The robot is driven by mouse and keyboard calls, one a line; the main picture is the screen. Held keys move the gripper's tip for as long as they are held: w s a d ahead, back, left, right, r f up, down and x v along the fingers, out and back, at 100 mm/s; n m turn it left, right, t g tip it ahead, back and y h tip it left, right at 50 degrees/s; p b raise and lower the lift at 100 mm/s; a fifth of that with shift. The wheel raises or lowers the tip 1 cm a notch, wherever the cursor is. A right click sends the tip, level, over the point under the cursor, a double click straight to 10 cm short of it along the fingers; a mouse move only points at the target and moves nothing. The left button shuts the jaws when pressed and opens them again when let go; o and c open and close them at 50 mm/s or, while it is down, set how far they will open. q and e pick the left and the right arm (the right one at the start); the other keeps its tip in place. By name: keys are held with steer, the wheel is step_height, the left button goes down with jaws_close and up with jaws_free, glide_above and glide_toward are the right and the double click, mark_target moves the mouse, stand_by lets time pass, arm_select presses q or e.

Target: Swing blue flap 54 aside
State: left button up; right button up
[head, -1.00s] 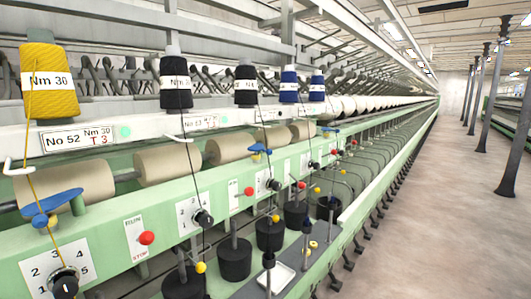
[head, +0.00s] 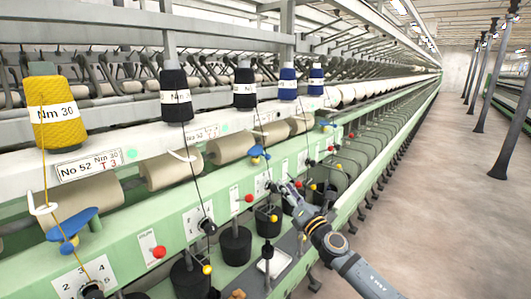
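Several blue flaps sit along the green rail of the spinning frame. One blue flap (head: 258,152) is in the middle, below the third cone, beside a beige roller. I cannot read its number. A nearer blue flap (head: 72,223) is at the left under the sign No 52. A small blue flap (head: 328,126) is farther along. My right gripper (head: 286,188) is in front of the rail, below and right of the middle flap and apart from it in the picture. Its fingers are too small to judge their opening. My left gripper is not in view.
The green rail (head: 215,202) carries knobs and red buttons, with dark cylinders (head: 235,247) below. Yarns hang from the yellow cone (head: 57,112) and dark cones (head: 175,95) past the rail. A white tray (head: 275,263) lies below. The aisle at right is clear.

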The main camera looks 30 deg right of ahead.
mark_target(265, 156)
steer(key=w+r+p, duration=0.1)
steer(key=r, duration=0.1)
steer(key=w+a+r+n+y+p, duration=0.1)
steer(key=r+p, duration=0.1)
steer(key=r, duration=0.1)
steer(key=a+r+n+p, duration=0.1)
steer(key=r, duration=0.1)
steer(key=shift+w+a+r+t, duration=0.2)
steer(key=shift+w+t, duration=0.1)
steer(key=shift+w, duration=0.1)
steer(key=x, duration=0.2)
steer(key=p+x, duration=0.1)
steer(key=x, duration=0.1)
steer(key=f+p+x, duration=0.1)
steer(key=x, duration=0.1)
steer(key=shift+w+a, duration=0.15)
steer(key=shift+w, duration=0.15)
steer(key=shift+r, duration=0.1)
